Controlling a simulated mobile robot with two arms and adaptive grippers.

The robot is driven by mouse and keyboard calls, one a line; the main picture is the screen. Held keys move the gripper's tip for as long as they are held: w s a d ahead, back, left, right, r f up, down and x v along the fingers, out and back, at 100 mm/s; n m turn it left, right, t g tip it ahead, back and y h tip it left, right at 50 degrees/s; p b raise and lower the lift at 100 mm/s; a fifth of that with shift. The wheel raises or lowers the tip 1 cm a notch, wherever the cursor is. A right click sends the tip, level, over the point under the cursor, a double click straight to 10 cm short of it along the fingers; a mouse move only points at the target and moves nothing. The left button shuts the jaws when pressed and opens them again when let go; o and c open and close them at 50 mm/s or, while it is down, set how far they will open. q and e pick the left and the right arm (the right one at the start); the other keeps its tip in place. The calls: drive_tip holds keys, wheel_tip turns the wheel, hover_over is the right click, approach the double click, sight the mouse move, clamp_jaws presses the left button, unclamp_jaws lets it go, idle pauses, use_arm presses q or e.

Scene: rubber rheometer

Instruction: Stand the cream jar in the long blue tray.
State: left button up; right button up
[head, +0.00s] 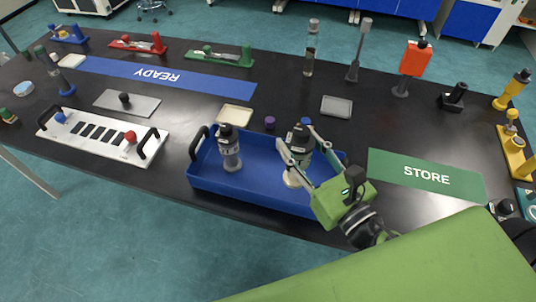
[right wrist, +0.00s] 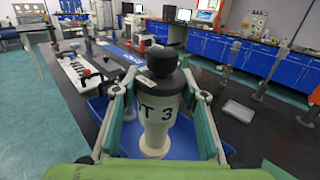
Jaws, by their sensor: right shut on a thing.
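The cream jar (head: 298,160), with a black cap and a dark-lettered label, is upright inside the long blue tray (head: 262,197), in its right half. My right gripper (head: 297,142) is shut on it, one finger on each side. In the right wrist view the jar (right wrist: 158,115) stands between the fingers (right wrist: 158,95), and its pale base is over the blue floor. I cannot tell whether the base touches the floor. A second black-capped jar (head: 230,150) stands in the tray's left half. My left gripper is not in view.
A white panel with black handles (head: 90,152) lies left of the tray. A cream dish (head: 235,116), a purple cap (head: 270,122) and a grey dish (head: 337,106) lie behind it. The green STORE mat (head: 425,174) is to the right, with bare table around it.

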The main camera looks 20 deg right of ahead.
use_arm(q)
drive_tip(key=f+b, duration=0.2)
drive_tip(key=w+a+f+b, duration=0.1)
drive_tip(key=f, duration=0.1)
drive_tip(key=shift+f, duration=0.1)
use_arm(e)
drive_tip(key=w+a+f, duration=0.3)
drive_tip(key=w+f, duration=0.7)
drive_tip(key=f, duration=0.1)
drive_tip(key=shift+w+a+f, duration=0.15)
drive_tip(key=shift+a+f, duration=0.15)
drive_tip(key=shift+a, duration=0.05)
